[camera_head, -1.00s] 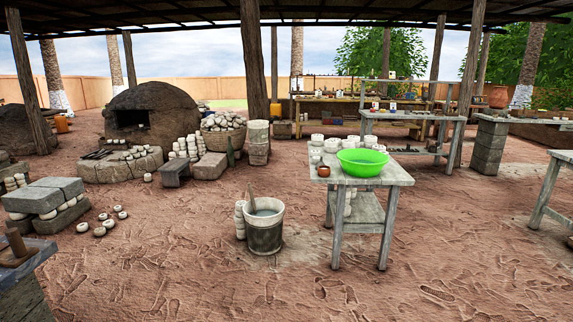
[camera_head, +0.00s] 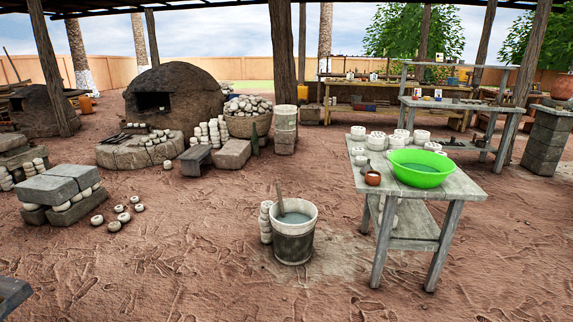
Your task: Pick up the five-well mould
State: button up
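I cannot make out a five-well mould for certain in this view. The nearest table (camera_head: 455,187) is grey and holds a green basin (camera_head: 420,176), several pale round pieces and a small orange-brown pot (camera_head: 373,178). A small dark item beside the pot is too small to tell. Farther back, a grey workbench (camera_head: 470,106) with an upper shelf carries small items that are too small to name. My gripper is not in view.
A bucket (camera_head: 294,246) of greyish liquid stands on the ground left of the table. Grey blocks (camera_head: 62,184) and loose pale pieces lie at left. A domed mud kiln (camera_head: 172,95) and a post (camera_head: 281,50) stand behind. Open trodden earth fills the foreground.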

aim_at(359, 161)
jog(key=i, duration=1.95)
jog(key=i+z, duration=0.15)
jog(key=i, duration=0.3)
jog(key=i+j+z, duration=0.15)
jog(key=i, duration=0.3)
jog(key=i+j+z, duration=0.1)
jog(key=i, duration=0.35)
